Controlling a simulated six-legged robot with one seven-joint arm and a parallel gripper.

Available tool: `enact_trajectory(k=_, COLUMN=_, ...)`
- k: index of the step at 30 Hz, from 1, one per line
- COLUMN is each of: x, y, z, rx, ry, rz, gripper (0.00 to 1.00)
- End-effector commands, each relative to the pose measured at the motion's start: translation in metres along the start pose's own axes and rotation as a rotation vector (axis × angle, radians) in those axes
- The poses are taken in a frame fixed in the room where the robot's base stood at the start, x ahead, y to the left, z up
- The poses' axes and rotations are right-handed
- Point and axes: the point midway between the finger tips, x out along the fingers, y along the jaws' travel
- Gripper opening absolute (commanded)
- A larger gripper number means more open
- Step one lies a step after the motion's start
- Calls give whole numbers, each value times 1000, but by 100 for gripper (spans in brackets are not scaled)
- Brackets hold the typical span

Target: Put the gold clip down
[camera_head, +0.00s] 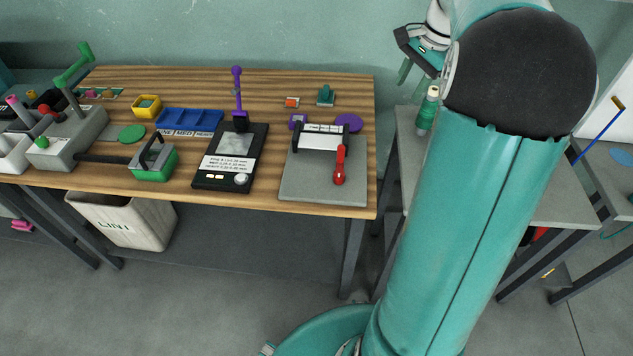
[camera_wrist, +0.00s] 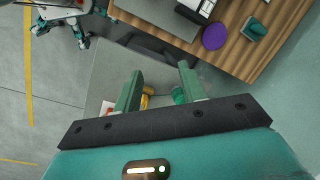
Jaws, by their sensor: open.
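My gripper (camera_wrist: 160,70) is open, with its two green fingers apart and nothing held between the tips. No gold clip can be made out clearly in the head view.
My arm hides much of that table.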

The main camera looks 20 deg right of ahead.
Motion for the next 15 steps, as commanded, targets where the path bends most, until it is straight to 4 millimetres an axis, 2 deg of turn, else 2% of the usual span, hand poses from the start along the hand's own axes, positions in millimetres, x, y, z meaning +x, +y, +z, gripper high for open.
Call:
enact_trajectory(k=1, x=-8, y=-4, z=33, rx=-92, ry=25, rz=-4, gripper=41)
enact_trajectory(k=6, x=-19, y=0, z=122, rx=-385, ry=97, rz=-16, gripper=41)
enact_trajectory(k=11, x=-22, y=21, z=196, rx=-664, ry=167, rz=-33, gripper=41)
enact_trajectory(k=15, x=-17, y=50, z=251, rx=-908, ry=228, rz=-53, gripper=41)
